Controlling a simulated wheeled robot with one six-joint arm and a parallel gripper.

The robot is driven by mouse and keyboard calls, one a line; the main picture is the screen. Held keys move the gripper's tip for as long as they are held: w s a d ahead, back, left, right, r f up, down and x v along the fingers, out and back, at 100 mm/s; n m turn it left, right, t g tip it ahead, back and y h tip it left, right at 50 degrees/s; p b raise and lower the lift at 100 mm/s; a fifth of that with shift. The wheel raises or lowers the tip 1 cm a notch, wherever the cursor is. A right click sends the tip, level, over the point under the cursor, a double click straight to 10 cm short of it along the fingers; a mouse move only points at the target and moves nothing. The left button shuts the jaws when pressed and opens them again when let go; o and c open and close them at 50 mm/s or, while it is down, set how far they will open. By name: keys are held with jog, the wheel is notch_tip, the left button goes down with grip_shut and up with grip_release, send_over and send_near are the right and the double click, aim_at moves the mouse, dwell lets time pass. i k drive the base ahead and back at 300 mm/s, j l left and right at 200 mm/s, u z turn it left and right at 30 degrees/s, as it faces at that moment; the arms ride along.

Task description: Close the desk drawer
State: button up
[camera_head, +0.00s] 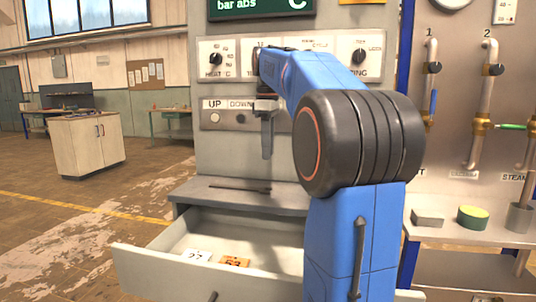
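The desk drawer (170,273) is pulled out below the grey desk top (215,193). Its front panel faces me, with a dark handle (213,296) at the bottom edge of the picture. Inside lie a white tag marked 27 (196,256) and an orange tag marked 53 (234,262). My gripper (267,150) hangs above the desk top, in front of the control panel, apart from the drawer. Its fingers point down and appear as one narrow shape, so I cannot tell whether it is open. My blue arm hides the drawer's right part.
The control panel (225,118) with UP and DOWN buttons and knobs stands behind the desk. A dark thin tool (240,188) lies on the desk top. Open floor lies left.

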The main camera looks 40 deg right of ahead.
aim_at(273, 243)
jog(key=k, duration=1)
